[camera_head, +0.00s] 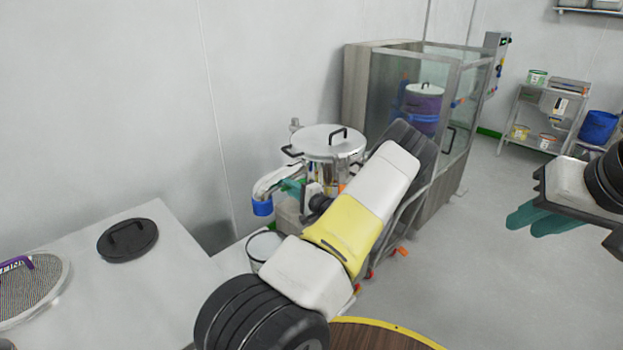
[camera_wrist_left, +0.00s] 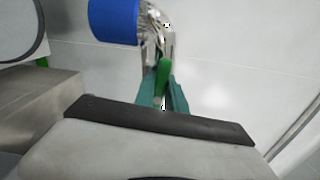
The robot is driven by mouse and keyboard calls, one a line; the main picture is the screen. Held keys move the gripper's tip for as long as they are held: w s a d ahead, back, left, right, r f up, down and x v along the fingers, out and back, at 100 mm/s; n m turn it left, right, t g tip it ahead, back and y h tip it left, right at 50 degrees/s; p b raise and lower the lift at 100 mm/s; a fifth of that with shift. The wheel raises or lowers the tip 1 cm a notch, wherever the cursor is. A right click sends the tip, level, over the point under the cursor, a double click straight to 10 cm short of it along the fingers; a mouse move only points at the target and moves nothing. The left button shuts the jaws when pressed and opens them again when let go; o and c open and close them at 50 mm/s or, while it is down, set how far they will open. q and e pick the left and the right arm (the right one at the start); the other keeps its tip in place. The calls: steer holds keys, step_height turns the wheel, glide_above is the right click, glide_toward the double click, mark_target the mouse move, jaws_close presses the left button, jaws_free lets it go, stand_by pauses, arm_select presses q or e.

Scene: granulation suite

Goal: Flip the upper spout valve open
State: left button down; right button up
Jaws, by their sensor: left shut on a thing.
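The steel spout (camera_head: 272,181) with a blue end sleeve (camera_head: 262,207) comes off the left side of a lidded steel vessel (camera_head: 333,170). In the left wrist view, the shiny spout (camera_wrist_left: 157,35) and its blue sleeve (camera_wrist_left: 114,22) are just beyond my fingers. A green valve handle (camera_wrist_left: 164,75) lies between the teal fingers of my left gripper (camera_wrist_left: 163,92). My left gripper (camera_head: 291,186) is shut on this handle beside the spout; the wrist partly hides the vessel. My right gripper (camera_head: 538,219) hangs at the right, away from the vessel; its finger gap is unclear.
A white table (camera_head: 165,290) at the left holds a black lid (camera_head: 128,240) and a round sieve (camera_head: 35,290). A white bucket (camera_head: 265,248) stands below the spout. A glass-walled cabinet (camera_head: 390,90) stands behind the vessel. Open floor (camera_head: 490,260) lies to the right.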

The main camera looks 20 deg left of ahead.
arm_select(q)
steer(key=shift+f+n, duration=0.2)
steer(key=shift+n, duration=0.4)
steer(key=c, duration=1.4)
jaws_free()
steer(key=v, duration=0.7)
steer(key=shift+d, duration=0.35)
steer(key=shift+s, duration=0.1)
